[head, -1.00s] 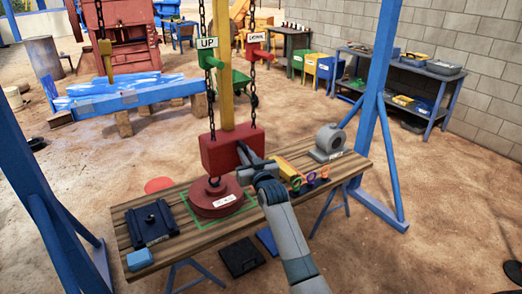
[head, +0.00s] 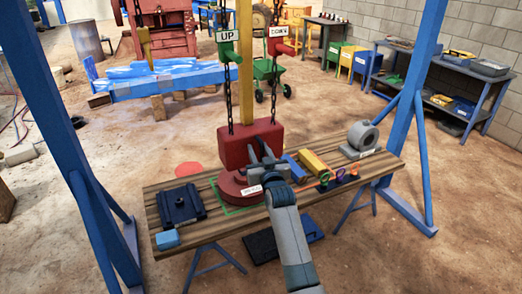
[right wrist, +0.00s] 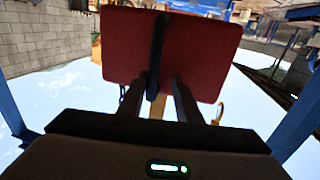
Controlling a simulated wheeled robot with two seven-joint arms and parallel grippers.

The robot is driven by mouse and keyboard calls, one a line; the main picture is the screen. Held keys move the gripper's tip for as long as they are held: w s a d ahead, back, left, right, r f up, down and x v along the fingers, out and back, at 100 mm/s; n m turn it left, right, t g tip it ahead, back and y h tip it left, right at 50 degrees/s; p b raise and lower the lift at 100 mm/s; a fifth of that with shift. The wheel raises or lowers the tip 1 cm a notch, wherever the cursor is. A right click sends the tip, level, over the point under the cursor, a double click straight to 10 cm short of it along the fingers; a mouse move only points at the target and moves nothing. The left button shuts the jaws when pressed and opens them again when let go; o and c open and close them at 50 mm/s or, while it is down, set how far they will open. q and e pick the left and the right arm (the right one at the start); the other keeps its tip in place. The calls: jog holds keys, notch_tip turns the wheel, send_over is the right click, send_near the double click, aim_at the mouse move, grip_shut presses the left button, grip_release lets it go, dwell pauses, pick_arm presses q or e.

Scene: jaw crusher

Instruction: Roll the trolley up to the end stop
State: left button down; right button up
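The trolley itself and its end stop cannot be made out; the chains run up out of the head view. A red block (head: 238,146) hangs on two chains above a round red weight (head: 232,186) on the wooden bench. My right gripper (head: 268,168) is at the block's near face. In the right wrist view, a dark upright handle (right wrist: 159,45) on the red block (right wrist: 205,55) stands between the fingers of my right gripper (right wrist: 165,85). The fingers are apart, with a gap on the right of the handle. My left gripper is out of view.
Blue gantry legs (head: 407,110) stand on both sides.

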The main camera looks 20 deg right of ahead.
jog(key=shift+d, duration=0.2)
jog(key=shift+s+a+b, duration=0.1)
jog(key=shift+s+b, duration=0.2)
jog(key=shift+s, duration=0.45)
jog(key=s+a+b, duration=0.2)
jog(key=s+b, duration=0.2)
jog(key=s, duration=1.1)
jog(key=shift+s, duration=0.4)
